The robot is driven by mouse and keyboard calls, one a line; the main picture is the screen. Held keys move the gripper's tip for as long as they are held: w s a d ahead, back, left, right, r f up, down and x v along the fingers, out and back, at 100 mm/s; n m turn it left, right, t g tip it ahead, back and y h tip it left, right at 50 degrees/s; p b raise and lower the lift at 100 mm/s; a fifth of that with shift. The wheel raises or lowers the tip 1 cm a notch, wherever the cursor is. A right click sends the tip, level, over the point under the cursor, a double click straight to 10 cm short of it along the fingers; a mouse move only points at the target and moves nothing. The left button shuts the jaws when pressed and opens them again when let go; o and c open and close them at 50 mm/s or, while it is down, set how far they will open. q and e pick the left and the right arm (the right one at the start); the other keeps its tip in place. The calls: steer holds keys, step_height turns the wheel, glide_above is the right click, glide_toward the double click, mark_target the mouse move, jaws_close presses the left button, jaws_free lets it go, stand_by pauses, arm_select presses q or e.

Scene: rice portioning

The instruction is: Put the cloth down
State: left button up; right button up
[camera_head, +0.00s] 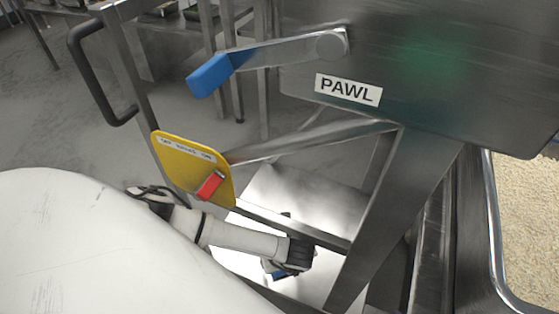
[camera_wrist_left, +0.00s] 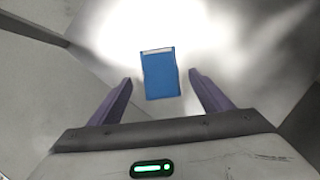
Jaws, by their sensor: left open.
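A small blue rectangle with a pale strip along one end, which looks like the folded cloth (camera_wrist_left: 160,78), shows in the left wrist view. It appears to lie on the bright metal shelf (camera_head: 305,195). My left gripper (camera_wrist_left: 160,76) is open, with its two fingers on either side of the cloth in the picture. Gaps show between cloth and fingers; the height above it is unclear. In the head view my left gripper (camera_head: 285,266) hangs low over the shelf, mostly hidden, with a bit of blue beside it. My right gripper is out of view.
A steel housing labelled PAWL (camera_head: 440,60) has a blue-handled lever (camera_head: 210,75). A yellow plate (camera_head: 190,165) with a red tab (camera_head: 210,185) stands near my left arm. Steel struts (camera_head: 395,210) frame the shelf. A tray of rice (camera_head: 530,215) is at right.

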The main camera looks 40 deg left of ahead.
arm_select(q)
steer(key=p+v, duration=0.2)
steer(key=v, duration=0.5)
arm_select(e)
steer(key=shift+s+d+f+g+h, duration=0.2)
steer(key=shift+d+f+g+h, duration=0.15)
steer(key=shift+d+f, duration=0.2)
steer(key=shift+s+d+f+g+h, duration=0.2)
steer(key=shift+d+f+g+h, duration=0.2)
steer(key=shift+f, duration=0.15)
arm_select(q)
steer(key=shift+r, duration=0.15)
